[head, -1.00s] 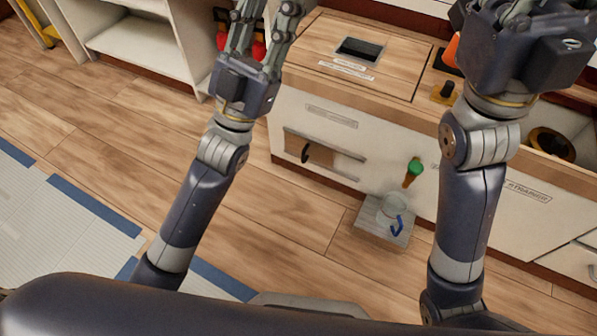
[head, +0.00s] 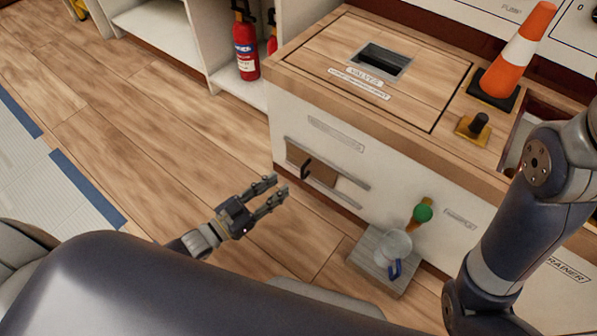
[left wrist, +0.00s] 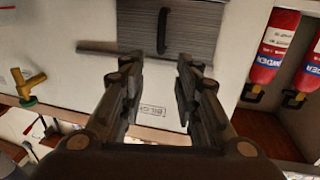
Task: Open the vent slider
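The vent slider (head: 318,174) is a brownish plate with a dark upright handle (head: 306,168), set between two grey rails low on the white cabinet front. It sits toward the left end of the rails. In the left wrist view the slider (left wrist: 205,22) looks grey and ribbed, with its dark handle (left wrist: 162,30) ahead of the fingers. My left gripper (head: 276,189) is open and empty, apart from the handle and in front of the cabinet; its spread fingers also show in the left wrist view (left wrist: 155,65). My right gripper is out of frame; only that arm shows.
A green-knobbed valve (head: 422,212) and a clear jar (head: 392,248) on a grey board are right of the slider. An orange cone (head: 518,52) stands on the wooden counter (head: 300,62). Fire extinguishers (head: 245,48) stand in the shelf. The floor left of the cabinet is clear.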

